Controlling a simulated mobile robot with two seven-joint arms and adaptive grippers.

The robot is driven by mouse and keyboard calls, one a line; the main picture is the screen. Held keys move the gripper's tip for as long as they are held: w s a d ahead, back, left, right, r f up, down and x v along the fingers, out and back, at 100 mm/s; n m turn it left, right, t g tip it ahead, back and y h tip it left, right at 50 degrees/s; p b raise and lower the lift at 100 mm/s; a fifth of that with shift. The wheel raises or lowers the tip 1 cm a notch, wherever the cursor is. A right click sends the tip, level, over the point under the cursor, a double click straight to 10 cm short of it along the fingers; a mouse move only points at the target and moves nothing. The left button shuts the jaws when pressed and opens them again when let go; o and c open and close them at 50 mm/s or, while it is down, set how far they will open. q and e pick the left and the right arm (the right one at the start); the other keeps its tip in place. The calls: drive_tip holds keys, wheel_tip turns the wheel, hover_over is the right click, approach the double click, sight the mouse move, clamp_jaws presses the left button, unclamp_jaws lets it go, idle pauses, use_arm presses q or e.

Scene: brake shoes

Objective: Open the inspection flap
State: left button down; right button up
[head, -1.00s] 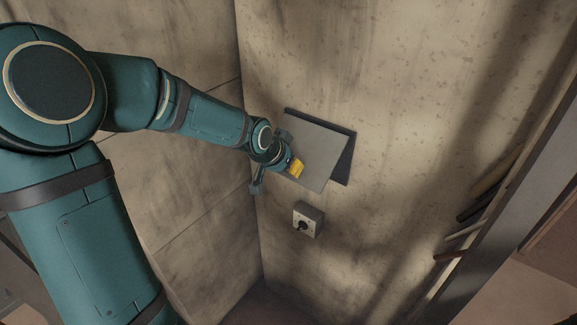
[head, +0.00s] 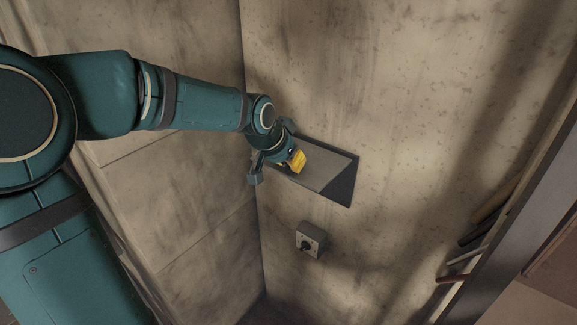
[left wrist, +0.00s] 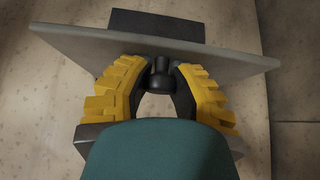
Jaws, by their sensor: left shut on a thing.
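The inspection flap (head: 322,168) is a grey plate on the wall in the head view. It stands tilted out from its dark frame (head: 342,190), which shows along its right and lower right side. My left gripper (head: 297,161), with yellow fingers, is at the flap's left part. In the left wrist view the flap (left wrist: 215,62) crosses the top as a slanted plate. There the left gripper (left wrist: 160,80) is shut on a dark knob (left wrist: 160,72) on the flap, one finger on each side. My right gripper is not in view.
A small grey box with a dark rotary switch (head: 311,240) is on the wall below the flap. A wall corner runs down left of the flap. Several rods (head: 470,250) lean at the right by a grey post. The wall right of the flap is clear.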

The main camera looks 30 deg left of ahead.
use_arm(q)
drive_tip(key=shift+w+r, duration=0.15)
drive_tip(key=shift+r, duration=0.3)
drive_tip(key=c, duration=0.7)
unclamp_jaws()
drive_tip(key=shift+c, duration=0.2)
drive_tip(key=v, duration=1.2)
